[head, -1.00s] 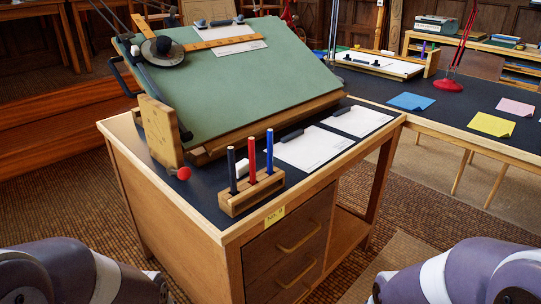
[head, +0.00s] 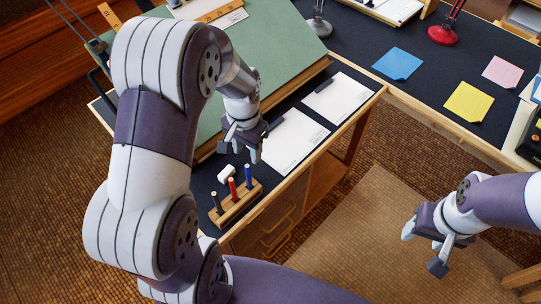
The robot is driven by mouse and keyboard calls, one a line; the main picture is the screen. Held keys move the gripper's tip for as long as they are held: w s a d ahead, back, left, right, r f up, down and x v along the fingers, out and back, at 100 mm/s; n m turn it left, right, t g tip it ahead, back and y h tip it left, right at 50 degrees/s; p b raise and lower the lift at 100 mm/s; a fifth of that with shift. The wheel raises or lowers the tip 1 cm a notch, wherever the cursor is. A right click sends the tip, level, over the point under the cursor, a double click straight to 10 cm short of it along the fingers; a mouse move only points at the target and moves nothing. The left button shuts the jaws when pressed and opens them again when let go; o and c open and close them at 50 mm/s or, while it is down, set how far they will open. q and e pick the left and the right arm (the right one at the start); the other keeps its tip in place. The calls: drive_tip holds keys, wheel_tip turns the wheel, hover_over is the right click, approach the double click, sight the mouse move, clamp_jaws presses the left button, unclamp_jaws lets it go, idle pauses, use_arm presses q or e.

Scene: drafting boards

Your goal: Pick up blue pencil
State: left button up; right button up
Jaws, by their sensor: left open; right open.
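The blue pencil (head: 247,176) stands upright in the right end of a wooden pencil block (head: 236,206) on the desk's dark top. A red pencil (head: 233,188) and a black pencil (head: 217,202) stand beside it in the same block. My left gripper (head: 240,155) is open, fingers down, above and slightly behind the blue pencil in the picture; no contact shows. My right gripper (head: 423,249) is open and empty over the floor at the right, away from the desk.
White sheets (head: 292,141) lie right of my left gripper, and the tilted green drafting board (head: 282,40) rises behind. Blue (head: 397,63) and yellow (head: 468,102) notes lie on the other table.

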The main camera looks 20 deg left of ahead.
sight(248, 176)
use_arm(q)
drive_tip(key=f, duration=0.6)
drive_tip(key=s+f, duration=0.1)
drive_tip(key=f, duration=0.3)
drive_tip(key=shift+s+f, duration=0.1)
drive_tip(key=shift+f, duration=0.25)
drive_tip(key=c, duration=0.3)
clamp_jaws()
use_arm(e)
drive_tip(key=shift+s+a+r, duration=0.1)
drive_tip(key=shift+s+r, duration=0.3)
drive_tip(key=shift+s, duration=0.25)
